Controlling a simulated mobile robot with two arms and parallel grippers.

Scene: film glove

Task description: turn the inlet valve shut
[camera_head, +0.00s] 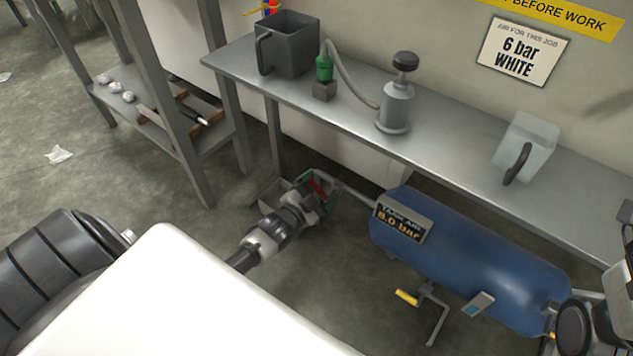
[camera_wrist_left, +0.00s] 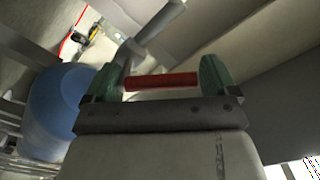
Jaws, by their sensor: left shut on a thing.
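The inlet valve's red handle (camera_head: 318,187) is at the end of a grey pipe (camera_head: 352,194) running to the blue air tank (camera_head: 470,255). My left gripper (camera_head: 312,190) is shut on this handle. In the left wrist view the red handle (camera_wrist_left: 160,82) spans between the green finger pads of my left gripper (camera_wrist_left: 160,80). The pipe (camera_wrist_left: 160,22) runs off at an angle to the handle there. The valve body is mostly hidden by the gripper. The tank's sign (camera_head: 402,222) reads 8.0 bar.
A grey bench (camera_head: 445,140) stands behind, bearing a dark jug (camera_head: 288,45), a hand pump (camera_head: 395,105) and a pale jug (camera_head: 528,140).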

